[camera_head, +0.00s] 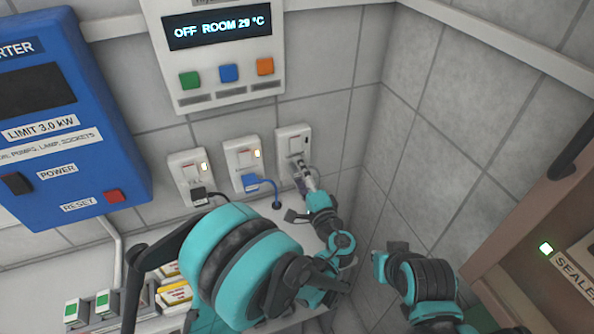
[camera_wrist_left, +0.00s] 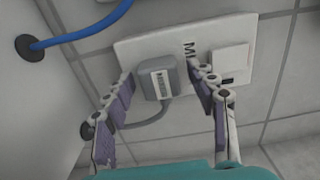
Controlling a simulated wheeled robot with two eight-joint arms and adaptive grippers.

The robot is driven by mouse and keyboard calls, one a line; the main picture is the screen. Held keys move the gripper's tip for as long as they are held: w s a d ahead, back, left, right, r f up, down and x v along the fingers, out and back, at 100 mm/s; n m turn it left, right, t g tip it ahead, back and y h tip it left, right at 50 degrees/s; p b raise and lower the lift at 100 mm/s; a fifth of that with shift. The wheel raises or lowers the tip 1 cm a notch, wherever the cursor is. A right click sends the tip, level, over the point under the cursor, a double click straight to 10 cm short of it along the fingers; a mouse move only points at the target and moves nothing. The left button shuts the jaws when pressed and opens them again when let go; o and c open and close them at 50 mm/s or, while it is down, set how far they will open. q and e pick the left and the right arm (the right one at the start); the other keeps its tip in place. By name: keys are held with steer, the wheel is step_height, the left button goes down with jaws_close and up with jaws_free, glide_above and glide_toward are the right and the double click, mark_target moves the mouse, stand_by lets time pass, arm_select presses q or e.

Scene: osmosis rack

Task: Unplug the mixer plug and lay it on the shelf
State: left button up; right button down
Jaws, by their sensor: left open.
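The mixer plug (camera_wrist_left: 155,80) is a grey block with a small label, seated in a white wall socket plate (camera_wrist_left: 207,38) with part of a label starting with M. Its grey cord (camera_wrist_left: 150,121) runs to a dark hole at the left of the wrist view. My left gripper (camera_wrist_left: 160,78) is open, with one finger on each side of the plug and gaps visible. In the head view, the left gripper (camera_head: 304,180) is at the rightmost socket (camera_head: 293,140) and largely hides the plug.
Two neighbouring sockets hold a black plug (camera_head: 200,196) and a blue plug (camera_head: 250,181). The pale shelf (camera_head: 262,215) lies below, with small boxes (camera_head: 172,294) at left. A tiled side wall is close on the right, before a brown cabinet (camera_head: 520,225).

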stand_by(0.8)
arm_select(q)
jaws_close()
steer(key=shift+s, duration=0.1)
steer(key=shift+b+v, duration=0.55)
steer(key=shift+v, duration=2.35)
